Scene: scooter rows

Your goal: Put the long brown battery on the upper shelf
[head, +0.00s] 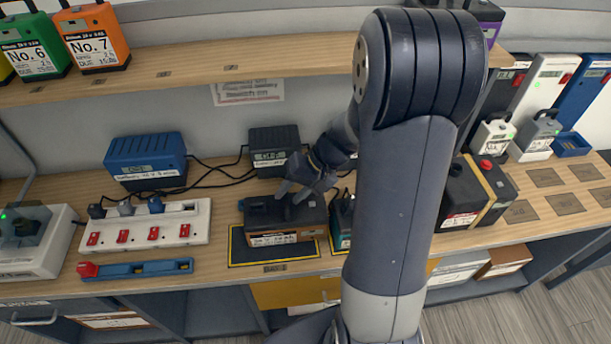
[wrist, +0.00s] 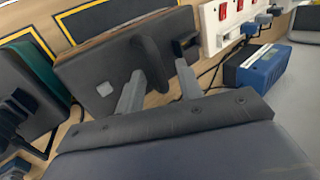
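The long brown battery (head: 287,222) lies on the lower bench, on a yellow-bordered dark pad, with a label on its front side. In the wrist view its dark top (wrist: 105,88) and raised handle (wrist: 152,52) show close ahead of my fingers. My gripper (head: 291,196) is over the battery's top at the handle. In the wrist view my gripper (wrist: 158,88) has its two grey fingers spread, one to each side of the handle's line; I cannot tell whether they touch it. The upper shelf (head: 190,85) runs above, bare in its middle left.
On the upper shelf stand a green No. 6 battery (head: 32,45) and an orange No. 7 battery (head: 92,38). Around the battery are a white power strip (head: 145,228), a blue charger (head: 146,160), a black charger (head: 273,146) and a teal-sided battery (head: 341,222).

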